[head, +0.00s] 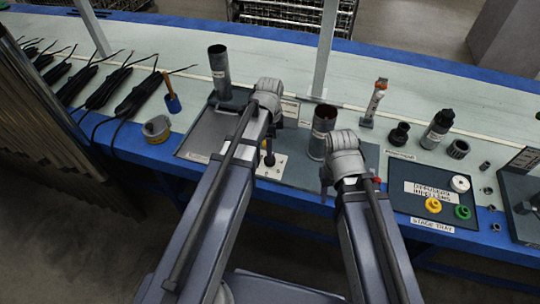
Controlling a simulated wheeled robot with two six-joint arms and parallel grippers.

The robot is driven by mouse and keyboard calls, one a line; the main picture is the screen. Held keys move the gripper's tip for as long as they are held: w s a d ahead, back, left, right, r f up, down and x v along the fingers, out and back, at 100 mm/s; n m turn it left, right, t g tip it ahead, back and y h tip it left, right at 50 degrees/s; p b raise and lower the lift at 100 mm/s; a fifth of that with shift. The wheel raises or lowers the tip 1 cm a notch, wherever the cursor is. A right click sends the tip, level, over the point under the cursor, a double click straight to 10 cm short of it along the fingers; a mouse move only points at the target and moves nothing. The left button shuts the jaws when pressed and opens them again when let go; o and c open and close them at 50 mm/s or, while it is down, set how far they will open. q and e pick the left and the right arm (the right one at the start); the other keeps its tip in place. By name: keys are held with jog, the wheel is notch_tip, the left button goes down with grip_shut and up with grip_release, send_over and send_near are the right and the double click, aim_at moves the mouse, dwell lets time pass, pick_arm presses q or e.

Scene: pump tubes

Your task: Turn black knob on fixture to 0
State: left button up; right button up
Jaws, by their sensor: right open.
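The fixture is a grey base with an upright grey tube (219,72) at its back left and a pale marked plate (277,168) at its front right. A small dark upright part, seemingly the black knob (268,157), stands on that plate, partly covered by my left arm. The plate's marks are too small to read, so I cannot tell the knob's setting. My left wrist is above and behind the knob, and its jaws are mostly hidden. My right gripper (326,181) is open and empty, right of the plate and in front of a grey cylinder (322,130).
A stage tray (412,212) with yellow, green and white round parts lies at right. Black fittings (399,134) and a labelled canister (437,129) stand behind it.

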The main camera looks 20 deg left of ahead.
aim_at(270, 161)
pick_arm(q)
notch_tip(270, 161, down, 8)
jog(key=b, duration=0.7)
jog(key=shift+r, duration=0.2)
jog(key=shift+r, duration=0.1)
grip_shut()
